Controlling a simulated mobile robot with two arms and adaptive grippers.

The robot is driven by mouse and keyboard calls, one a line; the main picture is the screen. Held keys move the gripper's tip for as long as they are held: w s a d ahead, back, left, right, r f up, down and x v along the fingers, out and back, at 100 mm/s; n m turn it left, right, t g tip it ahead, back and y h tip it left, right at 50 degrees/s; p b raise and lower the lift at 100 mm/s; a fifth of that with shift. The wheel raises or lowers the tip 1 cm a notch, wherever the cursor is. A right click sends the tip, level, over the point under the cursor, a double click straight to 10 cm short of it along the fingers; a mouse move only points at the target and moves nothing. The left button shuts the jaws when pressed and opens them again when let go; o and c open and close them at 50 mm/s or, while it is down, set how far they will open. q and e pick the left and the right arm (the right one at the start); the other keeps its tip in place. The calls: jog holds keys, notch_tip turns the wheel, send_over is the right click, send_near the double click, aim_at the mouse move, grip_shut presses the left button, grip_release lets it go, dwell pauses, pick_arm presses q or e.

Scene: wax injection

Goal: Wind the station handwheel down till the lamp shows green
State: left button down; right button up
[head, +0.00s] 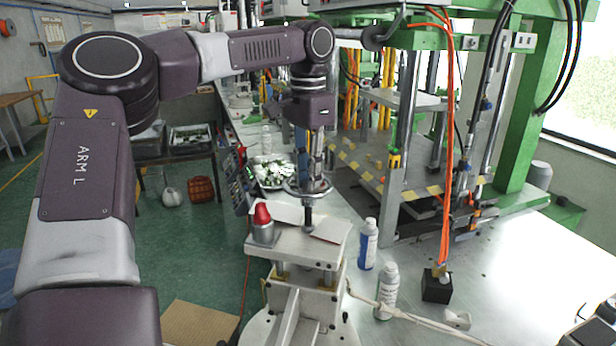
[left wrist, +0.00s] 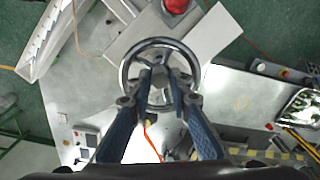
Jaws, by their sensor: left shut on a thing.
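The station handwheel (head: 307,190) is a grey metal ring on an upright screw above the pale station (head: 300,245). In the left wrist view the handwheel (left wrist: 127,66) fills the middle, seen from above. My left gripper (head: 311,177) points down onto it. In the wrist view the blue fingers of my left gripper (left wrist: 161,80) reach inside the ring and are shut on the wheel's middle part, which they partly hide. The lamp (head: 262,213) has a red dome and stands on the station's left corner. The red lamp also shows in the wrist view (left wrist: 176,5).
Two bottles stand right of the station, one blue and white (head: 368,244), one whitish (head: 387,291). A black block (head: 437,285) is farther right. The green press frame (head: 518,130) rises behind. A dark part at the lower right corner may be my right gripper.

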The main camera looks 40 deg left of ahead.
pick_arm(q)
jog(key=n, duration=0.4)
jog(key=shift+f+n, duration=0.15)
jog(key=shift+n, duration=0.15)
jog(key=n, duration=0.3)
jog(key=shift+n, duration=0.4)
jog(key=n, duration=0.8)
jog(key=shift+s, duration=0.1)
jog(key=n, duration=0.4)
jog(key=shift+n, duration=0.3)
jog(key=n, duration=0.3)
jog(key=shift+n, duration=0.3)
jog(key=n, duration=0.3)
jog(key=shift+n, duration=2.1)
